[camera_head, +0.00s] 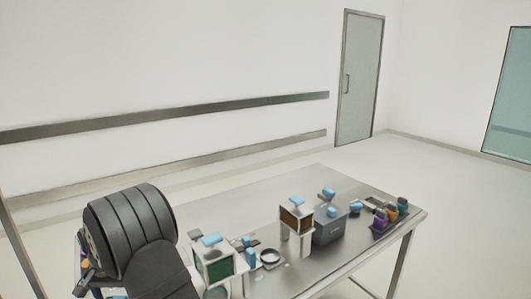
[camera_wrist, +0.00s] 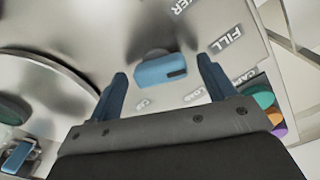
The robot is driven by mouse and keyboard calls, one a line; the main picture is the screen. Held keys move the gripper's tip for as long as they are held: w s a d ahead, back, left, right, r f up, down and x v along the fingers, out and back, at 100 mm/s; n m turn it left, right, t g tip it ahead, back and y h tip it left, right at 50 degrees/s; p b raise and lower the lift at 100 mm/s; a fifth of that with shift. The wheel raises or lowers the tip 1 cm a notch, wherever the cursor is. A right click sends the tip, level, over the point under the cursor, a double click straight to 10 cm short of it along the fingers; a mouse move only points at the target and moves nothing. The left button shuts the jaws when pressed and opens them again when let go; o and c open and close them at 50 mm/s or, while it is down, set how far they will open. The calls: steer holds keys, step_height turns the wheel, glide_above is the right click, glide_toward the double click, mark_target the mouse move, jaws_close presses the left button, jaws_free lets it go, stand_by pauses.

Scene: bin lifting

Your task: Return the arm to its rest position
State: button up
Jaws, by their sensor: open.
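My gripper (camera_wrist: 162,70) shows in the wrist view with its two blue fingers spread apart. A blue block-like piece with a dark slot (camera_wrist: 160,71) appears between and beyond the fingertips, with visible space on both sides. I cannot tell how far below the fingers it lies. In the head view a dark, rounded part of my arm (camera_head: 130,232) fills the lower left, and I cannot make out the gripper there.
A large round metal part (camera_wrist: 45,85) lies left in the wrist view. Floor beyond the table is clear.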

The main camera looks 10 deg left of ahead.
step_height(320, 180, up, 18)
steer(key=f, duration=0.1)
step_height(320, 180, down, 14)
steer(key=n+y, duration=0.1)
steer(key=n, duration=0.2)
steer(key=n+y, duration=0.1)
steer(key=n, duration=0.2)
steer(key=n+y, duration=0.1)
steer(key=n, duration=0.2)
steer(key=shift+f+t, duration=0.25)
steer(key=shift+t, duration=0.15)
steer(key=shift+d+f+n+t+y, duration=0.2)
steer(key=shift+f+n+y, duration=0.1)
steer(key=shift+f+n, duration=0.35)
steer(key=shift+d+f+n+t+y, duration=0.1)
steer(key=shift+d+f+n+y, duration=0.15)
steer(key=shift+f+n, duration=0.35)
